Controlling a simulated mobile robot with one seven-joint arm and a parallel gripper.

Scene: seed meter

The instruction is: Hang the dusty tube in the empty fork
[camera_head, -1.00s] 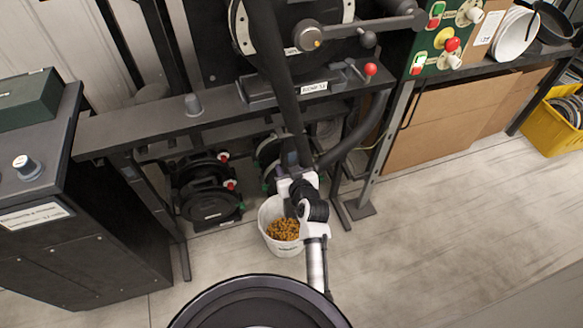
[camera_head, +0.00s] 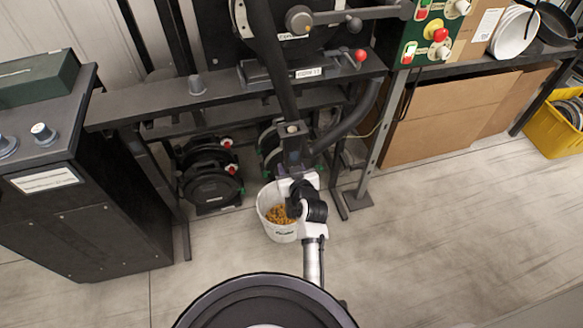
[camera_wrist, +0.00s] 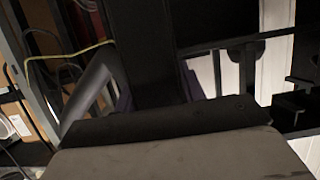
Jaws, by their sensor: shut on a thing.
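A long black tube (camera_head: 272,62) runs down from the machine to a square dark block (camera_head: 294,146) just above my gripper (camera_head: 296,172). My gripper is shut on a dark part at this lower end. In the wrist view, a black upright piece (camera_wrist: 150,50) stands between the purple finger parts, and the fingertips are largely hidden. A second, curved grey-black tube (camera_head: 368,112) comes down from the bench's right side and ends close to the block. I cannot tell from the pictures which tube is dusty. I cannot clearly make out an empty fork.
A white bucket (camera_head: 277,229) of orange-brown grain stands on the floor just below my gripper. Black reels (camera_head: 212,188) sit under the bench (camera_head: 160,106). A dark cabinet (camera_head: 90,215) is at left and a yellow crate (camera_head: 553,132) at far right. The right floor is clear.

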